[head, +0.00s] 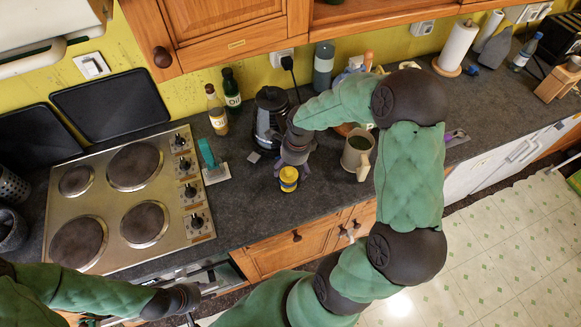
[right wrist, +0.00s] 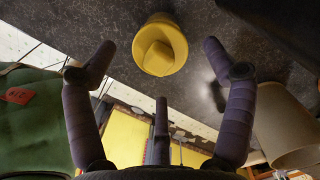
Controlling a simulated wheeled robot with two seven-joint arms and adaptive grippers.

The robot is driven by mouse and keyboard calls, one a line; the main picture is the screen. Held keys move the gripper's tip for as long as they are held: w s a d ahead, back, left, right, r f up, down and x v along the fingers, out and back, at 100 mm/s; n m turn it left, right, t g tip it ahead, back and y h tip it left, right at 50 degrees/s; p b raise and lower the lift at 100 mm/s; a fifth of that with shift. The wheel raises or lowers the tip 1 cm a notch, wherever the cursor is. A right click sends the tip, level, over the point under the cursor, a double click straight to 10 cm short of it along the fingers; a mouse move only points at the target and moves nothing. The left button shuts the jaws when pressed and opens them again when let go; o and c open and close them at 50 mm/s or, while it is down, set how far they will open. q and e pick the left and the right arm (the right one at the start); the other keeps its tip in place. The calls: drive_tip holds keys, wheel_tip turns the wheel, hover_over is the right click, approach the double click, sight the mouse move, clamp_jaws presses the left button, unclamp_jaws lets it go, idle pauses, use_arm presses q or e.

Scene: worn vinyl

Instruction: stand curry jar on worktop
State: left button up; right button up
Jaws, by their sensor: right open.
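The curry jar (head: 288,179), small with a yellow lid and a yellow and dark label, stands upright on the dark speckled worktop (head: 243,205), close to its front edge. In the right wrist view the jar (right wrist: 160,45) shows its round yellow top. My right gripper (head: 291,161) is just behind the jar in the head view. Its fingers (right wrist: 158,50) are spread wide, one to each side of the jar in the wrist view, and nothing is held. My left gripper (head: 188,302) is low at the front of the hob; its fingers are unclear.
A beige mug (head: 357,154) stands right of the jar. A kettle (head: 270,115) is behind my right gripper. Oil bottles (head: 216,110) and a teal-handled item (head: 211,163) are to the left, beside the hob (head: 120,195). Worktop between the teal-handled item and the jar is clear.

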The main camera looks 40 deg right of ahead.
drive_tip(key=shift+s+d+r+p, duration=0.1)
drive_tip(key=shift+r+p, duration=0.45)
drive_tip(key=shift+r, duration=0.45)
wheel_tip(320, 180, up, 12)
drive_tip(key=s+d, duration=0.1)
idle(0.4)
idle(0.3)
